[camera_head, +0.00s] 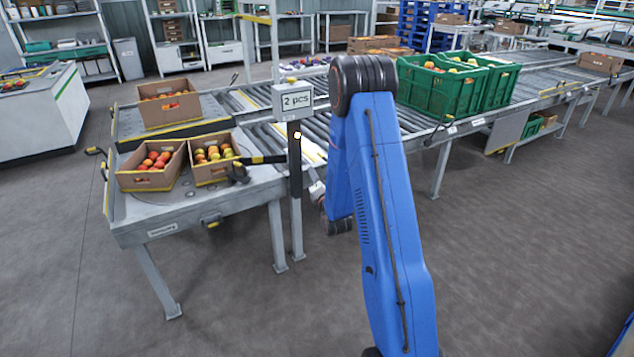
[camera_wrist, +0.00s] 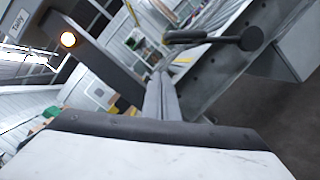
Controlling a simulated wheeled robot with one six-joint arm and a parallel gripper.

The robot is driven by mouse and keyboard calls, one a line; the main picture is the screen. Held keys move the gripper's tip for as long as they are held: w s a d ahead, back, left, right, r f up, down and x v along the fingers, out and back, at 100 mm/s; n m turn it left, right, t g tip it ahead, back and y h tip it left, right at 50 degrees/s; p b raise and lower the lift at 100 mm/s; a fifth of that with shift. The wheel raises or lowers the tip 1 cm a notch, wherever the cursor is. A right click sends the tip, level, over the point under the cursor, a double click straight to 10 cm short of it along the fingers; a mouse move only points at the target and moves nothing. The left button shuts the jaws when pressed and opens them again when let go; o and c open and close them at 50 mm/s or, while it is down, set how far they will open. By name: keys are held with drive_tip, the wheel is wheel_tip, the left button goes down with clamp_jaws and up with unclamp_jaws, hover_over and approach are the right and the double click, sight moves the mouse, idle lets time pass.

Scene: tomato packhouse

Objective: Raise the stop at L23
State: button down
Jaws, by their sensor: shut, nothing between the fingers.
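No label reading L23 is legible in either view, so I cannot tell for sure which stop it marks. A black lever (camera_head: 262,160) sticks out at the right edge of the near table, beside the grey post. A black lever with a round knob (camera_wrist: 250,38) also shows in the wrist view, at upper right; it looks like the same one. My gripper (camera_wrist: 160,78) is shut and empty, its fingers pointing towards the lever area but apart from the lever. In the head view my gripper is mostly hidden behind my blue arm.
Cardboard boxes of tomatoes (camera_head: 150,180) stand on the near table (camera_head: 180,215). Green crates (camera_head: 440,92) sit on the roller conveyor (camera_head: 410,120). A lit orange lamp (camera_wrist: 68,39) is at upper left. Floor at right is clear.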

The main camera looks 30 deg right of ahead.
drive_tip(key=shift+w+d+r, duration=0.3)
drive_tip(key=shift+d+r, duration=0.1)
drive_tip(key=shift+d, duration=0.2)
drive_tip(key=shift+w+d+r, duration=0.25)
drive_tip(key=shift+d+r, duration=0.15)
drive_tip(key=shift+d, duration=0.15)
drive_tip(key=shift+w+d+r, duration=0.3)
drive_tip(key=shift+d+r, duration=0.1)
drive_tip(key=shift+d, duration=0.2)
drive_tip(key=shift+d+r, duration=0.1)
